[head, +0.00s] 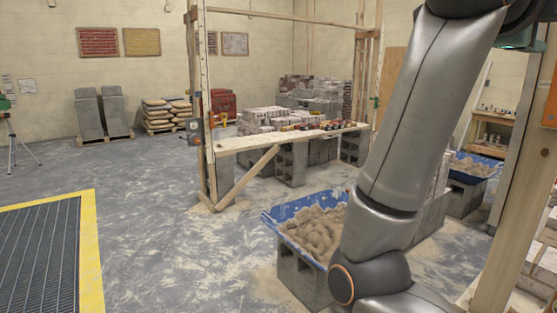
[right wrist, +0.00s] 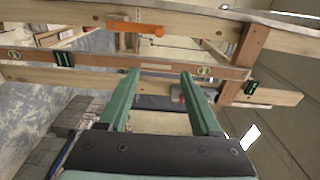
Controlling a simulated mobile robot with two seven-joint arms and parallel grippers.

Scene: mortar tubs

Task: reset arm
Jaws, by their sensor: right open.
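My right arm (head: 415,130) rises through the right half of the head view, from the bottom edge up to the top edge. My right gripper (right wrist: 160,82) shows in the right wrist view with its two green fingers apart. Nothing is between them. They point toward wooden beams that carry a long spirit level (right wrist: 110,60) and an orange tool (right wrist: 136,27). I cannot tell whether the fingers touch a beam. My left gripper is in neither view.
A blue tub (head: 277,214) of mortar stands on grey blocks (head: 300,276), partly hidden behind my right arm. A wooden post (head: 520,180) stands close at the right. A plank bench (head: 240,143) with bricks lies further back. The floor at the left is clear around a yellow-edged grate (head: 90,250).

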